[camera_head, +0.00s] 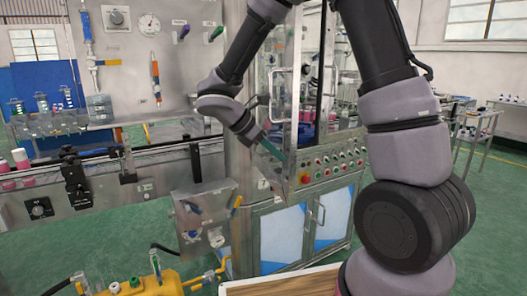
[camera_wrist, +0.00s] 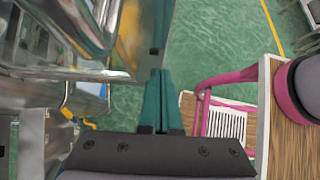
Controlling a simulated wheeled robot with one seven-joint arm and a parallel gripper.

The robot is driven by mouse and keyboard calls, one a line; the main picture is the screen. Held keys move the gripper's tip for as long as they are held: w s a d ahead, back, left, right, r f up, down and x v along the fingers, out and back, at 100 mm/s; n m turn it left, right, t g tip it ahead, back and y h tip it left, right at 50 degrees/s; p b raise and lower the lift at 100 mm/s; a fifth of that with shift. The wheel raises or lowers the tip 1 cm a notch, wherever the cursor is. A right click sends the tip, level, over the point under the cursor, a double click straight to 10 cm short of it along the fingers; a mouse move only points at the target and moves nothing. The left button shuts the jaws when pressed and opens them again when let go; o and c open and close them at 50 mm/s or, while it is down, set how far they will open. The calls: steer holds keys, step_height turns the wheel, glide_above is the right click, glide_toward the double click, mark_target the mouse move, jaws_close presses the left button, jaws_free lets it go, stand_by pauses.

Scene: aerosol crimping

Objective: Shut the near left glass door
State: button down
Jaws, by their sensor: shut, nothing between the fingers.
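The near left glass door (camera_head: 293,80) is a tall metal-framed pane with a pale bar handle (camera_head: 281,95), on the front of the metal machine. It appears to stand open, swung out toward me; its exact angle is hard to tell. My gripper (camera_head: 277,153) is at the door's lower left side, with its teal fingers pointing down to the right. In the wrist view my gripper (camera_wrist: 161,72) is shut and empty. A metal edge, likely the door frame (camera_wrist: 132,35), lies just left of the fingertips; I cannot tell whether they touch.
A control panel with several coloured buttons (camera_head: 330,165) sits below the door, above cabinet doors with blue panels (camera_head: 280,235). A bottle conveyor (camera_head: 100,168) runs at left.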

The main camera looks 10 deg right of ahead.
steer(key=shift+w+d, duration=0.1)
steer(key=shift+d, duration=0.35)
